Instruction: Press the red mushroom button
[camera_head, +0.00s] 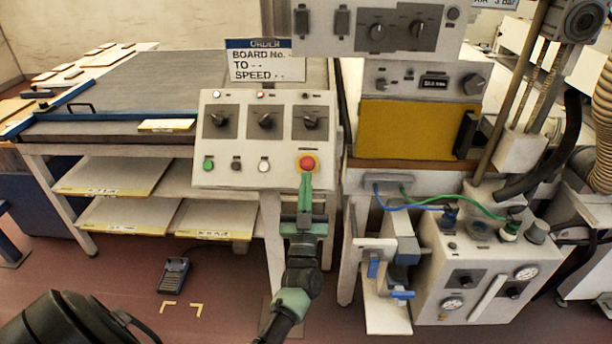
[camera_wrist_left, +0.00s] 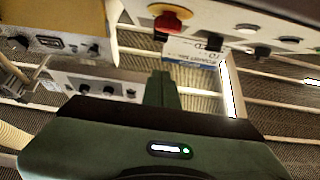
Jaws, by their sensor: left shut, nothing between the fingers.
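The red mushroom button (camera_head: 307,163) sits at the lower right of a sloped pale control panel (camera_head: 225,178), on a yellow collar. In the left wrist view the button (camera_wrist_left: 172,20) is at the top, above the fingertips. My left gripper (camera_head: 305,178) has green fingers, shut and empty, pointing up toward the panel. In the head view its tips appear just below the button and cover part of the panel's lower edge. In the left wrist view the fingertips (camera_wrist_left: 161,76) appear apart from the button. My right gripper is not in view.
Knobs (camera_head: 265,120) and a green button (camera_head: 208,163) share the panel. An order sign (camera_head: 264,62) stands behind it. A yellow-fronted unit (camera_head: 410,127) and a gauge box with hoses (camera_head: 490,265) stand to the right. A foot pedal (camera_head: 174,276) lies on the floor.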

